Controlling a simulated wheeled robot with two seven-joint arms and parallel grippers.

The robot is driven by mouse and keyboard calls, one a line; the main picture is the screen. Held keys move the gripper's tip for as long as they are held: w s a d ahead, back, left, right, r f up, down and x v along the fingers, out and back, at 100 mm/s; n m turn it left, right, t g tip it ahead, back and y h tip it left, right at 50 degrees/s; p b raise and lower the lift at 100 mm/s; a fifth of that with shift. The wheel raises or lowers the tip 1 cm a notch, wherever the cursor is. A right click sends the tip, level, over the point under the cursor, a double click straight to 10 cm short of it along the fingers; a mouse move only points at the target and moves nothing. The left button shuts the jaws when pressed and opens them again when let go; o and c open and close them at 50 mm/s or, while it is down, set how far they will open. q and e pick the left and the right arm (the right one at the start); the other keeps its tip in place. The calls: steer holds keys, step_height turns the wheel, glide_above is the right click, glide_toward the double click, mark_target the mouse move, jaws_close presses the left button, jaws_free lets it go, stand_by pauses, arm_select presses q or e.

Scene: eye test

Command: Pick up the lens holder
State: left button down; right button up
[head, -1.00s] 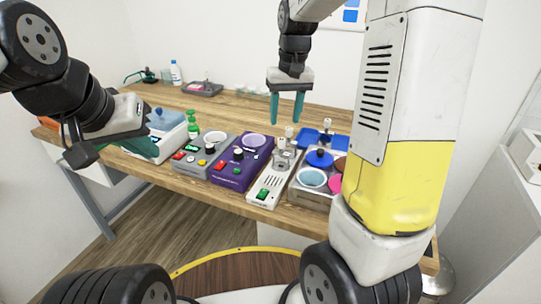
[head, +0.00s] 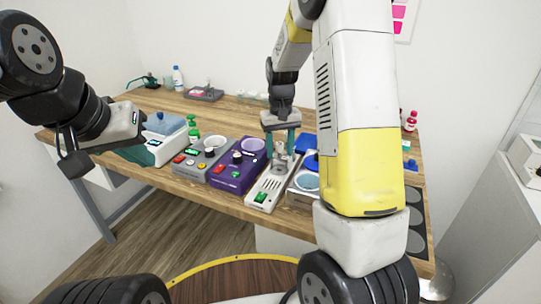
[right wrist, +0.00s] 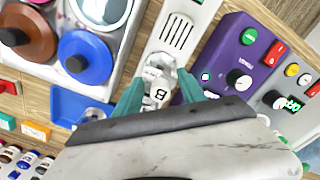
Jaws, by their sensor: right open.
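A small grey, clear-looking fitting, which looks like the lens holder (head: 280,166), stands on the far end of a slim white unit (head: 265,190) with vent slots and a green switch. In the right wrist view the fitting (right wrist: 158,70) shows between the fingers, with a white piece marked "B" close by. My right gripper (head: 280,151) is open, pointing down, with its teal fingers on either side of the fitting; I cannot tell if they touch it. It also shows in the right wrist view (right wrist: 160,88). My left gripper (head: 92,152) is at the left, its fingers partly hidden.
A purple unit (head: 232,178) and a grey unit (head: 193,171) stand close to the left of the white unit. A grey box with a pale blue dish (head: 306,181) is close on the right, partly behind my arm.

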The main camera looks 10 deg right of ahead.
jaws_close()
stand_by(1.4)
